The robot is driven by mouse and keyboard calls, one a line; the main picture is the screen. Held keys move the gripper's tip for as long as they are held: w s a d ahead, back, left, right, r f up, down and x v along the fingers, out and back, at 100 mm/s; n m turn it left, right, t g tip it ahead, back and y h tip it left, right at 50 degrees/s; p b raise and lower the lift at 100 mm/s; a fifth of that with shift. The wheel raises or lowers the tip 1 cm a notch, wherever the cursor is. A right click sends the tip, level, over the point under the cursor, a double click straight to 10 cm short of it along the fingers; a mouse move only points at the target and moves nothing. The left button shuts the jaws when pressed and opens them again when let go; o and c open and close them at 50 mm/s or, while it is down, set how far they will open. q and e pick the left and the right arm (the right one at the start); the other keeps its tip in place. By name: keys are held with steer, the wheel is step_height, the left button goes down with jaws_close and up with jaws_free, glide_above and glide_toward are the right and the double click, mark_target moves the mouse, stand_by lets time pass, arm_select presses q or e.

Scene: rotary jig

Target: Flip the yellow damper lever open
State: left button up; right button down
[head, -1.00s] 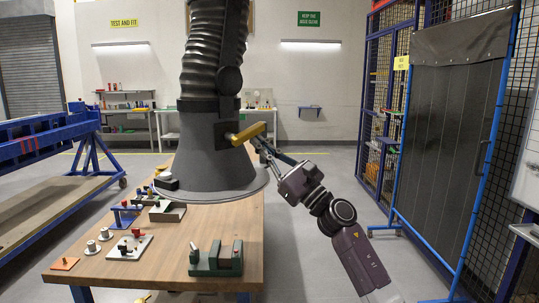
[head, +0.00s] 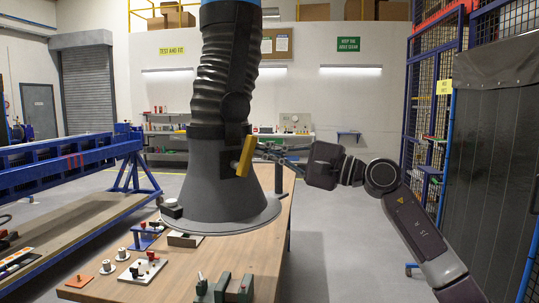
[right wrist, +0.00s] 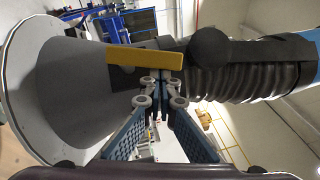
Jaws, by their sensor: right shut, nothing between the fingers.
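The yellow damper lever (head: 244,158) is on the side of the grey extraction hood (head: 210,188), just below the ribbed hose. In the head view it stands steep, close to upright, with its top leaning slightly right. In the right wrist view the lever (right wrist: 145,59) lies across the picture, roughly in line with the hose. My right gripper (head: 264,150) is shut and empty, its tips just right of the lever. In the right wrist view the shut fingertips (right wrist: 155,84) are close by the lever; I cannot tell whether they touch. My left gripper is not in view.
The hood hangs over a wooden workbench (head: 262,238) with small fixtures, including a green one (head: 222,290) at the front. A blue frame (head: 70,165) stands left. A dark curtain (head: 490,150) stands right of my right arm. The floor between bench and curtain looks clear.

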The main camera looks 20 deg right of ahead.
steer(key=shift+s+a+r+n+g+h+p, duration=0.1)
steer(key=shift+a+r+n+g+h+p, duration=0.2)
steer(key=shift+r+n+g+p, duration=0.3)
steer(key=shift+s+a+r+n+g+h+p, duration=0.15)
steer(key=shift+a+n+g+p, duration=0.25)
steer(key=shift+n, duration=0.4)
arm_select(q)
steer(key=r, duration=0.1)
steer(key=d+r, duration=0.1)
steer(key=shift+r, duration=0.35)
arm_select(e)
steer(key=shift+w, duration=0.1)
steer(key=shift+f, duration=0.1)
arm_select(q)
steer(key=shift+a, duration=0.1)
